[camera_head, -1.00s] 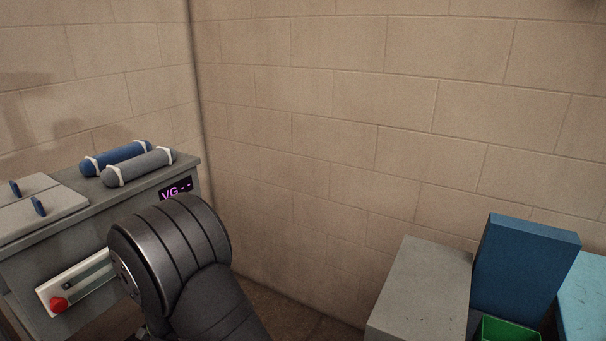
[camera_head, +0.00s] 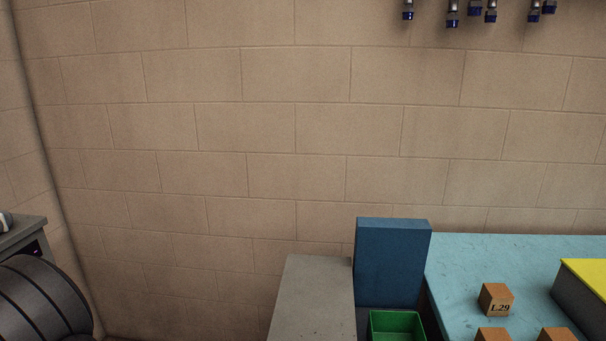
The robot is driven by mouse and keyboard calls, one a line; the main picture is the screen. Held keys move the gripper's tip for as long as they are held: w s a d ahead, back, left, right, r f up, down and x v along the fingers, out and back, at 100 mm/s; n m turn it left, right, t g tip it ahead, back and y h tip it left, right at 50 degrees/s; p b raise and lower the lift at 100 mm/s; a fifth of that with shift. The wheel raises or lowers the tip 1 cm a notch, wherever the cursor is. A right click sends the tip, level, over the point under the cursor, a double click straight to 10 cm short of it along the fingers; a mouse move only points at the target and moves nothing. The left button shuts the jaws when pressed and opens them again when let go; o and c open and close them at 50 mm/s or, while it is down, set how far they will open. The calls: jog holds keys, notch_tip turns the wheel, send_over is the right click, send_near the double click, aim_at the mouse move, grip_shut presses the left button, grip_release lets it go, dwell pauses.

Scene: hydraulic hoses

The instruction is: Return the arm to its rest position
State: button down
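A grey block (camera_head: 316,303), a tall blue block (camera_head: 391,262) and a green bin (camera_head: 396,325) stand at the lower middle. A light blue table (camera_head: 540,249) at the right bears orange-brown cubes, one marked L29 (camera_head: 496,299), and a yellow-topped box (camera_head: 590,280). Hose ends (camera_head: 453,15) hang above.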

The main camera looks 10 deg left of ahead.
jog(key=shift+a, duration=2.7)
jog(key=shift+w+d+n+g+y, duration=0.5)
jog(key=shift+d+n+g+y, duration=1.6)
jog(key=shift+d+n+g, duration=5.35)
jog(key=a+n+t, duration=0.1)
jog(key=a+n, duration=0.1)
jog(key=a, duration=1)
jog(key=shift+m, duration=0.25)
jog(key=shift+d+r, duration=0.1)
jog(key=shift+d, duration=2.75)
